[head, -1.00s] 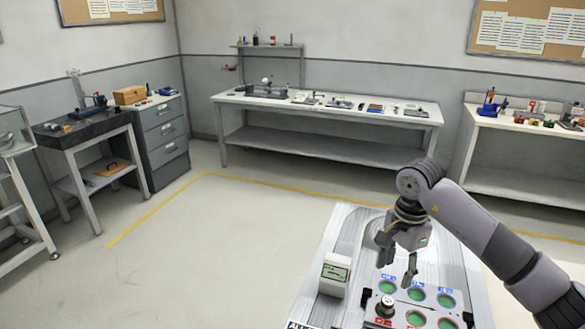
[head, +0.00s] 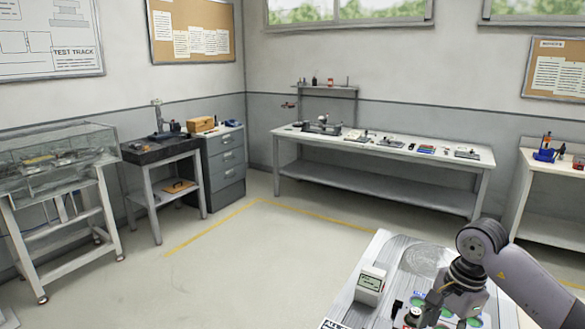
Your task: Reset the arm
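My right arm comes in from the lower right, and my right gripper (head: 447,312) hangs low at the bottom edge of the head view. It is over a grey panel (head: 376,252) with green round spots. Its fingers look apart with nothing seen between them, though the bottom edge partly cuts them off. A small white box with a display (head: 370,285) stands on the panel to the left of the gripper, apart from it. A dark knob (head: 413,315) is just left of the fingers. My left gripper is not in view.
A long workbench (head: 385,150) with small tools stands against the back wall. A drawer cabinet (head: 223,168), a dark-topped stand (head: 160,150) and a glass tank (head: 60,155) are at the left. The floor (head: 245,275) left of the panel is clear, with a yellow line.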

